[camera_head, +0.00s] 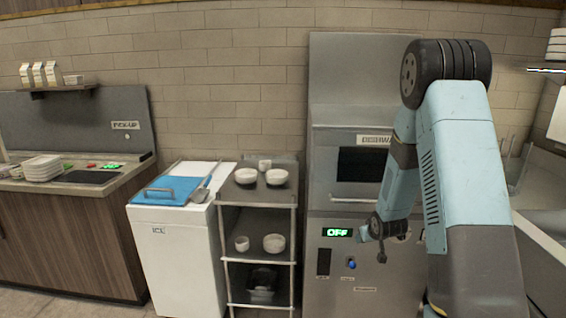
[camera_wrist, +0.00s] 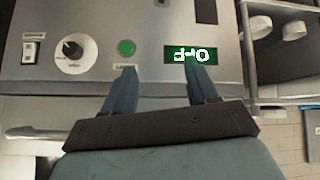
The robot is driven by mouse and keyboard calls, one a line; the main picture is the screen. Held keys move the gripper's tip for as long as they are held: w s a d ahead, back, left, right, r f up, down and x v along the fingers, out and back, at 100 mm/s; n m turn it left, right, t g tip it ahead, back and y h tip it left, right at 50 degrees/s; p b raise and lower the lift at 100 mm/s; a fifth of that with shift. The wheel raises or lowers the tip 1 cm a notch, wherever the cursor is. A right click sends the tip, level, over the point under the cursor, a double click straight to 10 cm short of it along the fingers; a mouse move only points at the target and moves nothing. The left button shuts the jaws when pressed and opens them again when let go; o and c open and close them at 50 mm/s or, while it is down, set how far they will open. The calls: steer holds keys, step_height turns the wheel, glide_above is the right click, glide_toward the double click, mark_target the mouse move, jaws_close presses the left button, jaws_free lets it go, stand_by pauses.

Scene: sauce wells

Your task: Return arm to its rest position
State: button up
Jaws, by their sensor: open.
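My gripper (camera_wrist: 161,82) is open and empty in the wrist view, its two blue fingers apart in front of the steel machine's control panel (camera_wrist: 90,20). The panel carries a dark knob (camera_wrist: 72,47), a green button (camera_wrist: 126,47) and a green display reading OFF (camera_wrist: 190,54), seen upside down. In the head view my arm reaches down from the upper right, and my gripper (camera_head: 366,236) is small beside the OFF display (camera_head: 338,232) on the dishwasher (camera_head: 330,270). I cannot tell whether the fingers touch the panel.
A wire shelf cart (camera_head: 257,200) with white bowls (camera_head: 276,177) stands left of the dishwasher. Left of it is a white bin (camera_head: 178,255) with a blue lid (camera_head: 172,190). A counter (camera_head: 70,230) marked PICK-UP is farther left. A steel counter (camera_head: 540,235) lies at the right.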

steer(key=s+a+r, duration=0.1)
steer(key=s+r, duration=0.4)
steer(key=r, duration=0.3)
steer(key=s+a+r+m+g, duration=0.1)
steer(key=s+r, duration=0.4)
steer(key=r, duration=0.3)
steer(key=s+a+r, duration=0.1)
steer(key=s+r, duration=0.3)
steer(key=r, duration=0.4)
steer(key=s+a+r, duration=0.1)
steer(key=s+r, duration=0.2)
steer(key=s, duration=0.5)
steer(key=s+a+r+g, duration=0.1)
steer(key=s+r, duration=0.2)
steer(key=s, duration=0.5)
steer(key=s+a+r+m, duration=0.1)
steer(key=s+a+r, duration=0.1)
steer(key=s, duration=0.6)
steer(key=shift+s+r+g, duration=0.25)
steer(key=shift+r+g, duration=0.15)
steer(key=shift+r, duration=0.25)
steer(key=shift+c, duration=0.4)
